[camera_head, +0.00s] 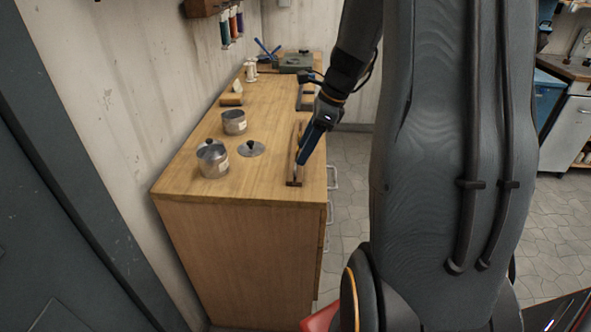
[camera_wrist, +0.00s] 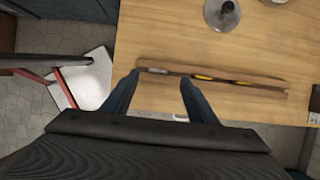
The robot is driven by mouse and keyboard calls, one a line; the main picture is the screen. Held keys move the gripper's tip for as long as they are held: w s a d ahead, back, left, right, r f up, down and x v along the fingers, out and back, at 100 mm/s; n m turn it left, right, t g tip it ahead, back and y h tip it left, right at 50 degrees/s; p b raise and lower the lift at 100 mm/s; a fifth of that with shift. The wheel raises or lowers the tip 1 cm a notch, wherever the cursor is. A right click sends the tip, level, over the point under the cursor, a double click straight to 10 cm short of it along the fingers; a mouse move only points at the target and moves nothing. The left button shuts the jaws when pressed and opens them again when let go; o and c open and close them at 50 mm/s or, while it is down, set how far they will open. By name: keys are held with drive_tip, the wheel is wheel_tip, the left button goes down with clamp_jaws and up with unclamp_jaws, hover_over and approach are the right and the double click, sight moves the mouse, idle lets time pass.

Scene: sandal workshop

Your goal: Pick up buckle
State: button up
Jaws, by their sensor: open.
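A long narrow dark brown wooden strip (camera_wrist: 222,78) lies across the bench top in the wrist view. It also shows near the bench's right edge in the head view (camera_head: 294,183). On it sit a small silvery piece (camera_wrist: 155,71) and two yellowish pieces (camera_wrist: 203,77). They are too small for me to tell which is the buckle. My gripper (camera_wrist: 158,79) is open, its two blue fingers pointing toward the strip. The silvery piece appears between the fingertips. In the head view, my gripper (camera_head: 301,160) is over the strip and partly hides it.
The wooden bench (camera_head: 195,190) also carries two metal tins, one front (camera_head: 213,165) and one behind (camera_head: 234,122), and a loose lid (camera_head: 251,149). Tools stand at its far end. In the wrist view, a red-framed item with a pale panel (camera_wrist: 88,82) stands beyond the bench edge.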

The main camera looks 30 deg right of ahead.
sight(296, 166)
drive_tip(key=p+x, duration=0.1)
drive_tip(key=x, duration=0.4)
drive_tip(key=shift+s+a, duration=0.1)
drive_tip(key=shift+s, duration=0.05)
drive_tip(key=c, duration=1.1)
